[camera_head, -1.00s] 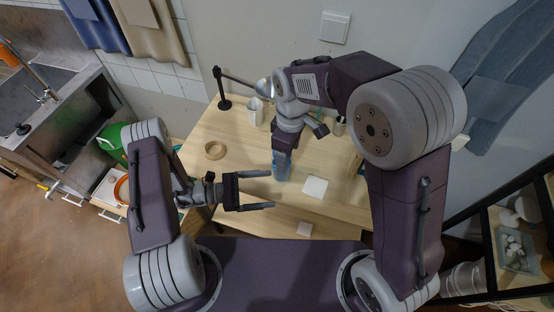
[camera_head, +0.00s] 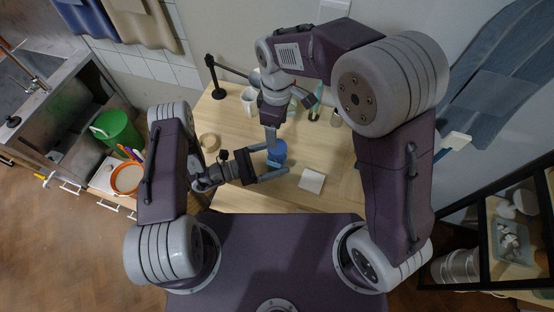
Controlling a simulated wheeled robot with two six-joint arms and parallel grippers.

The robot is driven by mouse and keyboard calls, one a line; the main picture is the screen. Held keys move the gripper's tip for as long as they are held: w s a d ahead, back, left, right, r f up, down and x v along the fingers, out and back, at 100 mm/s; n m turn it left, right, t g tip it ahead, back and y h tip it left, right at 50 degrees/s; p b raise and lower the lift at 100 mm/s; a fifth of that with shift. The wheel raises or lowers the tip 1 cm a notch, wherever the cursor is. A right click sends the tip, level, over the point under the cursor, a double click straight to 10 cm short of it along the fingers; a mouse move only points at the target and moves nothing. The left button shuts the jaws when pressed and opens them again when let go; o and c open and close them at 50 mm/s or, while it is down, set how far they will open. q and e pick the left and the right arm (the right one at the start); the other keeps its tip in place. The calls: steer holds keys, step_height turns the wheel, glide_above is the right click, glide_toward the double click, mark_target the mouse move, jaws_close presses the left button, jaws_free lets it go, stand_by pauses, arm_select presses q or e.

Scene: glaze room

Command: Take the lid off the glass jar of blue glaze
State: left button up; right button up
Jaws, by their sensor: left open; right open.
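The glass jar of blue glaze (camera_head: 280,150) stands on the wooden table in front of me. My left gripper (camera_head: 277,163) is open, reaching in from the left at the jar, with one finger on its far side and one on its near side. I cannot tell whether they touch it. My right gripper (camera_head: 271,148) points down over the jar from above and is open. Its fingers and the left gripper hide much of the jar, and I cannot make out the lid clearly.
A white square tile (camera_head: 311,181) lies right of the jar. A wooden ring (camera_head: 208,142) lies to the left. A white mug (camera_head: 249,100), a black lamp (camera_head: 213,77) and a metal cup (camera_head: 336,118) stand farther back. A green bucket (camera_head: 118,131) is off to the left.

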mark_target(277, 158)
arm_select(q)
steer(key=shift+x, duration=1.25)
arm_select(e)
steer(key=shift+w+d, duration=0.1)
steer(key=shift+w, duration=0.05)
arm_select(q)
steer(key=shift+s+d+r, duration=0.1)
steer(key=shift+d, duration=0.1)
arm_select(e)
steer(key=shift+s, duration=0.35)
arm_select(q)
steer(key=c, duration=1)
arm_select(e)
steer(key=shift+w, duration=0.2)
arm_select(q)
jaws_close()
arm_select(e)
steer(key=shift+s, duration=0.1)
steer(key=m, duration=3.6)
step_height(277, 158, down, 8)
